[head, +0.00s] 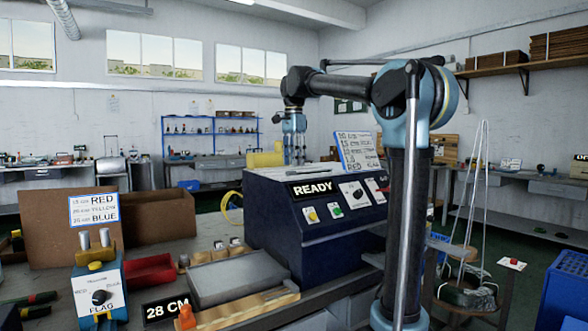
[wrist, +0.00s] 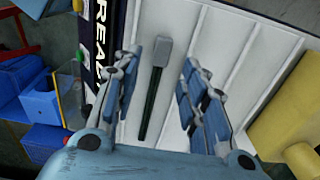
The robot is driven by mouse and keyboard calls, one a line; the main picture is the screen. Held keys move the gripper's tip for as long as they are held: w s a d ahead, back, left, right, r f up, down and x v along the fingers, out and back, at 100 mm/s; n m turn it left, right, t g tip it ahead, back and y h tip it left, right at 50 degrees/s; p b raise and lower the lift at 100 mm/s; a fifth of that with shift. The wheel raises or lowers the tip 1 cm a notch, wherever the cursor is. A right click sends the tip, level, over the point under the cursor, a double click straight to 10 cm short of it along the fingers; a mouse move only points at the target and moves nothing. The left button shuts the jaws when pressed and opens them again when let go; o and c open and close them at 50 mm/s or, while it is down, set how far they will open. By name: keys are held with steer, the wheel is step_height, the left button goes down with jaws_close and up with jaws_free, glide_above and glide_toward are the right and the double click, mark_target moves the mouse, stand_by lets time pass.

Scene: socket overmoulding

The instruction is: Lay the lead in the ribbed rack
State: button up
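The lead (wrist: 160,65), a grey block with dark green cords, shows in the wrist view. It appears to lie on the white ribbed rack (wrist: 222,35), in a channel between ribs. My gripper (wrist: 160,92) is open above it, with a finger on each side and visible gaps to the lead. The gripper body hides the near part of the rack. In the head view my gripper (head: 295,158) points down over the pale top of the dark blue machine (head: 310,222).
A yellow cylinder (wrist: 290,125) lies beside the rack. A grey flat block (head: 235,275), a red bin (head: 150,272) and a FLAG box (head: 98,290) stand on the bench to the left. A hanging scale (head: 470,290) is at right.

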step_height(320, 180, up, 9)
steer(key=s+d+f+n+t, duration=0.1)
steer(key=s+d+f+n, duration=0.2)
steer(key=s+d+f, duration=0.55)
steer(key=s+d+f+n, duration=0.3)
steer(key=s+d+f, duration=0.25)
steer(key=f, duration=0.55)
steer(key=s+d+f+n, duration=0.2)
steer(key=s+f, duration=0.4)
steer(key=f, duration=0.3)
steer(key=s+d+f+n, duration=0.1)
steer(key=s+d+f, duration=0.2)
steer(key=s+f, duration=0.3)
steer(key=s+d+f+n+t, duration=0.1)
steer(key=s+f, duration=0.4)
steer(key=f, duration=0.9)
steer(key=shift+s+d+f+n, duration=0.15)
steer(key=shift+s+d+n, duration=0.25)
steer(key=shift+d+n, duration=0.4)
